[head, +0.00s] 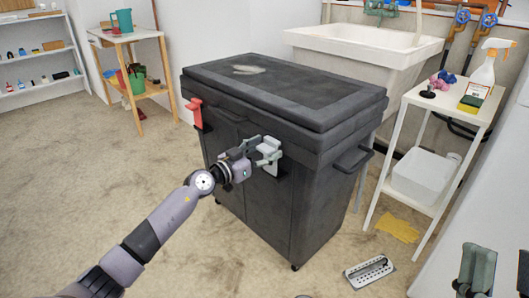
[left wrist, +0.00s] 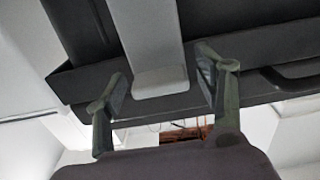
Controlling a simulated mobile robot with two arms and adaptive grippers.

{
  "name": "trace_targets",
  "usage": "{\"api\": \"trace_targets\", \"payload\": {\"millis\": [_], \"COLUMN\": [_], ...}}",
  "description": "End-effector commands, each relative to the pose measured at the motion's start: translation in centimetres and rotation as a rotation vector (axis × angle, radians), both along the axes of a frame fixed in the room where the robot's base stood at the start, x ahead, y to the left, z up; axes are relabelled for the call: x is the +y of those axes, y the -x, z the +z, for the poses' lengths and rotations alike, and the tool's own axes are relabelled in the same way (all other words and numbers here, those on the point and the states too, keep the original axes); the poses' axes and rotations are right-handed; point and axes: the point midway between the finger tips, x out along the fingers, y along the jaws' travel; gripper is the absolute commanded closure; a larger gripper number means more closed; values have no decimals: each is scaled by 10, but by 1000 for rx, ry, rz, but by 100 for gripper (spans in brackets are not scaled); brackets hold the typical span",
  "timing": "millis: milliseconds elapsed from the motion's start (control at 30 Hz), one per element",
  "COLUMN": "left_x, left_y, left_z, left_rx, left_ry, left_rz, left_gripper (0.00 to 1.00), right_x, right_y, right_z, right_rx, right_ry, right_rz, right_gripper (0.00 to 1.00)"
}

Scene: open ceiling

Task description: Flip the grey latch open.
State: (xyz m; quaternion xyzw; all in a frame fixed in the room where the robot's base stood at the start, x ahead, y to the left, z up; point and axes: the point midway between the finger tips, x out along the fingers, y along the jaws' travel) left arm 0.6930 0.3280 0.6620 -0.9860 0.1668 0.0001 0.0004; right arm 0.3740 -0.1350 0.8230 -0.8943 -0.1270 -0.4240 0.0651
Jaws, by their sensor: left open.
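The grey latch (head: 270,157) is on the front of the large dark cabinet (head: 236,140), just below its lid, toward the right. My left gripper (head: 258,149) is at the latch and partly covers it in the head view. In the left wrist view, the latch (left wrist: 152,45) is a light grey bar between the fingers of my open left gripper (left wrist: 165,88). I see a gap beside each finger, and cannot tell contact. The lid is down. My right gripper (head: 477,270) shows only partly at the lower right, away from the cabinet.
A red latch (head: 194,112) is on the cabinet's left side of the front. A side handle (head: 353,159) sticks out at right. A white shelf stand (head: 437,105) with a spray bottle (head: 484,72) stands to the right. A metal grate (head: 369,272) lies on the floor.

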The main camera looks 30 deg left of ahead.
Motion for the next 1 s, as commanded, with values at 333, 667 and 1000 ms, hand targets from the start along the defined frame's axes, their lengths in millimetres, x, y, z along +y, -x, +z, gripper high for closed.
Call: {"api": "trace_targets", "payload": {"millis": [333,667,1000], "left_x": [0,0,0], "left_y": [-1,0,0], "left_z": [0,0,0], "left_rx": [0,0,0], "left_ry": [1,1,1], "left_rz": [0,0,0], "left_gripper": [42,64,87], "right_x": [0,0,0], "right_y": [1,1,1], "right_z": [1,1,1], "right_rx": [-7,-6,-5], "right_ry": [-2,-2,-2], "right_rz": [0,0,1], "right_gripper": [60,60,60]}}
